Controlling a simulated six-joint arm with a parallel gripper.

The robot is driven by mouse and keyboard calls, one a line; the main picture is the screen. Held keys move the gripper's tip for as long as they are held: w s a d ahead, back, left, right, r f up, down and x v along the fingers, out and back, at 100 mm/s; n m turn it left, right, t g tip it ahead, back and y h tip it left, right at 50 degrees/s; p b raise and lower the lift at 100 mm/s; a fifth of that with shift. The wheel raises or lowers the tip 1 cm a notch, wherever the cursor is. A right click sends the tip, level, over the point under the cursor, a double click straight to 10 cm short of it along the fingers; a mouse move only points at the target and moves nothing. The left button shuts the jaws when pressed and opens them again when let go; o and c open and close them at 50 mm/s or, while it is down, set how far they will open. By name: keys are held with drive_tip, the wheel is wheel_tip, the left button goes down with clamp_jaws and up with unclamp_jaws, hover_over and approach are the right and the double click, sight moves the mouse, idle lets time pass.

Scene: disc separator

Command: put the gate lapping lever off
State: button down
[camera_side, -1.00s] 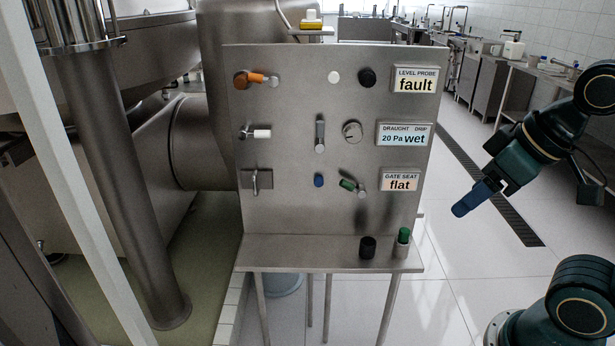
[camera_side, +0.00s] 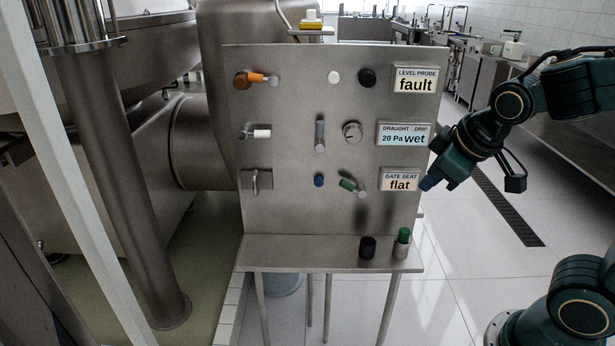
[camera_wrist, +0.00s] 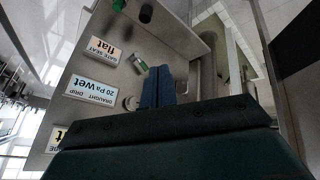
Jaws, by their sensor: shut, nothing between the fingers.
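The upright steel panel (camera_side: 285,215) carries several levers; none has a readable name, so I cannot tell which is the gate lapping lever. An orange-handled lever (camera_side: 248,79) is at the upper left, a white-tipped one (camera_side: 262,134) below it. A grey lever (camera_side: 320,135) hangs downward at the centre. A green-handled lever (camera_side: 347,184) slants at the lower right, beside the "GATE SEAT flat" sign (camera_side: 400,180); it also shows in the wrist view (camera_wrist: 140,66). My gripper (camera_side: 427,184), with blue fingers, is shut and empty near the panel's right edge, by that sign.
A latch on a plate (camera_side: 256,181), a blue button (camera_side: 319,180) and a round knob (camera_side: 352,132) are also on the panel. A black knob (camera_side: 367,247) and a green-topped post (camera_side: 403,243) stand on the shelf below.

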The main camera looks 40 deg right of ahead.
drive_tip(key=w+d+f+n+h, duration=0.3)
drive_tip(key=w+d+f+n, duration=0.15)
drive_tip(key=w, duration=0.35)
drive_tip(key=n+t+h, duration=0.1)
drive_tip(key=n+t, duration=0.4)
drive_tip(key=n, duration=1.1)
approach(353, 187)
drive_tip(key=a+f, duration=0.4)
drive_tip(key=a, duration=0.1)
drive_tip(key=shift+w+a+f+n, duration=0.15)
drive_tip(key=shift+w+f+n, duration=0.1)
drive_tip(key=shift+w+n, duration=0.25)
drive_tip(key=shift+w, duration=0.1)
drive_tip(key=w+d, duration=0.6)
drive_tip(key=w, duration=0.1)
drive_tip(key=shift+f, duration=0.45)
